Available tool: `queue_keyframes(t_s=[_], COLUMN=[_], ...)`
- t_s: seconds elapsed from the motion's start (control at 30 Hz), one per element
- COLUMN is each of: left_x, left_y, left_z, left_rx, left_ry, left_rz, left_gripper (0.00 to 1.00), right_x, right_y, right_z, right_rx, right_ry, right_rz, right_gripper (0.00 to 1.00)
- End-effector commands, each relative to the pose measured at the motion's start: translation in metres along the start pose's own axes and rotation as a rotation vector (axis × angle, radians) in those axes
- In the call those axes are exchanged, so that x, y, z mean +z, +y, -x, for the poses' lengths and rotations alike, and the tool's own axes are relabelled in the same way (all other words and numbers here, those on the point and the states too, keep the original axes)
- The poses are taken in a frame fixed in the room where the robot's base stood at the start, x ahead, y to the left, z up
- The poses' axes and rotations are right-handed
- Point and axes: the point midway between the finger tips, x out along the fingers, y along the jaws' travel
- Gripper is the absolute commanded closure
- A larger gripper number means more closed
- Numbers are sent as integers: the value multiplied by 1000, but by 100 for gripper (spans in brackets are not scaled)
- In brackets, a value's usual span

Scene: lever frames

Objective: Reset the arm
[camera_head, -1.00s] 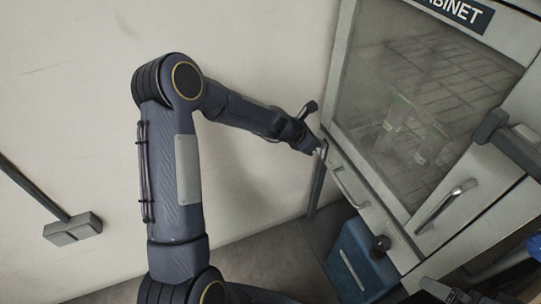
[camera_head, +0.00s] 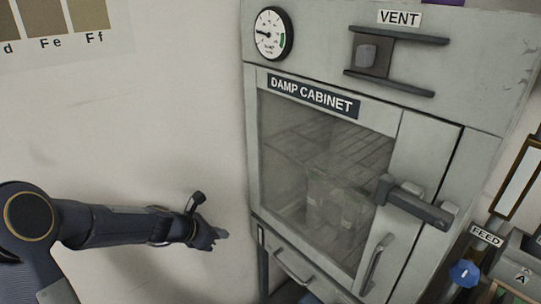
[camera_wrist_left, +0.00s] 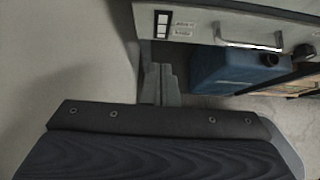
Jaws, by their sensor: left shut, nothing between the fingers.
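My left arm comes in from the left in the head view. Its gripper (camera_head: 222,236) is shut and empty, in front of the pale wall, left of the damp cabinet (camera_head: 255,170) and apart from it. In the left wrist view the closed fingers (camera_wrist_left: 160,84) point towards the underside of the cabinet's lower front. My right gripper is not in view.
The cabinet has a glass door (camera_head: 320,180), a dark latch handle (camera_head: 415,203), a vent slider (camera_head: 367,55) and a round gauge (camera_head: 272,33). A blue container (camera_wrist_left: 222,70) stands below it. A blue knob (camera_head: 464,274) is at the lower right. The wall side is clear.

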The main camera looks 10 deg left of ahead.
Motion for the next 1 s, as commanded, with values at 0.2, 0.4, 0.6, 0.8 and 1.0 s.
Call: queue_keyframes(t_s=[0.2,0.4,0.6,0.8,1.0], left_x=[44,65,44,14,4], left_y=[-37,-114,-179,-210,-216], left_z=[75,185,264,298,304], left_rx=[-20,-74,-145,-216,-242], left_ry=[-5,33,110,183,205], left_rz=[-409,-1135,-1792,-2184,-2280], left_gripper=[100,100,100,100,100], right_x=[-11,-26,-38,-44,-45], right_y=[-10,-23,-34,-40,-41], right_z=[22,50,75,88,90], right_rx=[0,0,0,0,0], right_ry=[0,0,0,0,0], right_rz=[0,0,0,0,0], right_gripper=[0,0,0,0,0])
